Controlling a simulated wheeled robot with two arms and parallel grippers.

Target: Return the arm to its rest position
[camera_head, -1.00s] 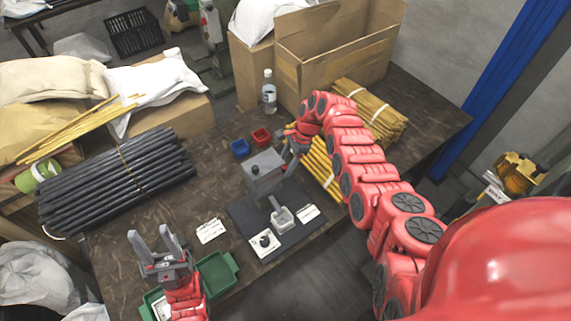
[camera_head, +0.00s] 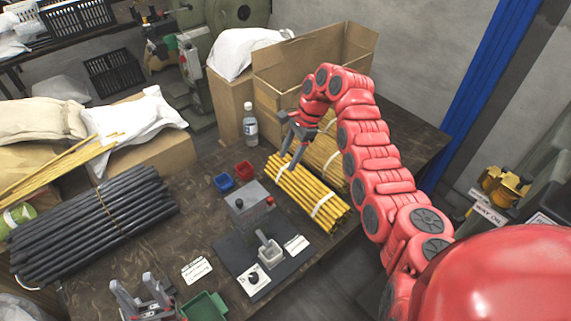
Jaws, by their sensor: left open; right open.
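My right arm (camera_head: 378,170) is red and segmented and arches in from the lower right. Its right gripper (camera_head: 295,148) points down, open and empty, above the near bundle of yellow sticks (camera_head: 306,192).
A blue bin (camera_head: 223,182) and a red bin (camera_head: 243,169) sit behind the press, near a water bottle (camera_head: 250,125). Black rods (camera_head: 90,222) lie at the left. A cardboard box (camera_head: 285,70) stands behind the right gripper. White cards lie near the press.

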